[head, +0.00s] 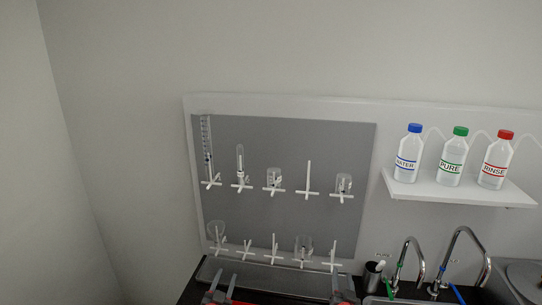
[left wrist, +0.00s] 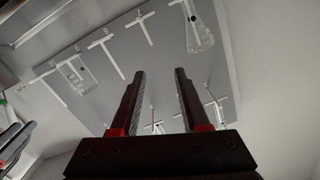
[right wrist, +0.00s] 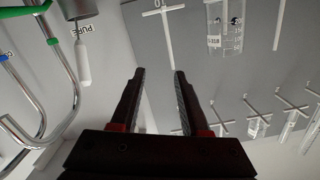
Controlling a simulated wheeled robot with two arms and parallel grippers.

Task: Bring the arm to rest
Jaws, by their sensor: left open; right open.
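My left gripper (head: 225,281) is at the bottom edge of the head view, in front of the grey drying rack. In the left wrist view its two fingers (left wrist: 160,72) are apart with nothing between them. My right gripper (head: 342,283) is to the right of it, also at the bottom edge. In the right wrist view its fingers (right wrist: 157,72) are apart and empty. Both grippers point toward the wall rack.
A grey pegboard (head: 290,205) on the wall holds several pieces of glassware on white pegs. Right of it, a white shelf (head: 460,192) carries three bottles, WATER, PURE and RINSE. Below are curved metal taps (head: 455,260) and a dark cup (head: 372,277). The left wall is bare.

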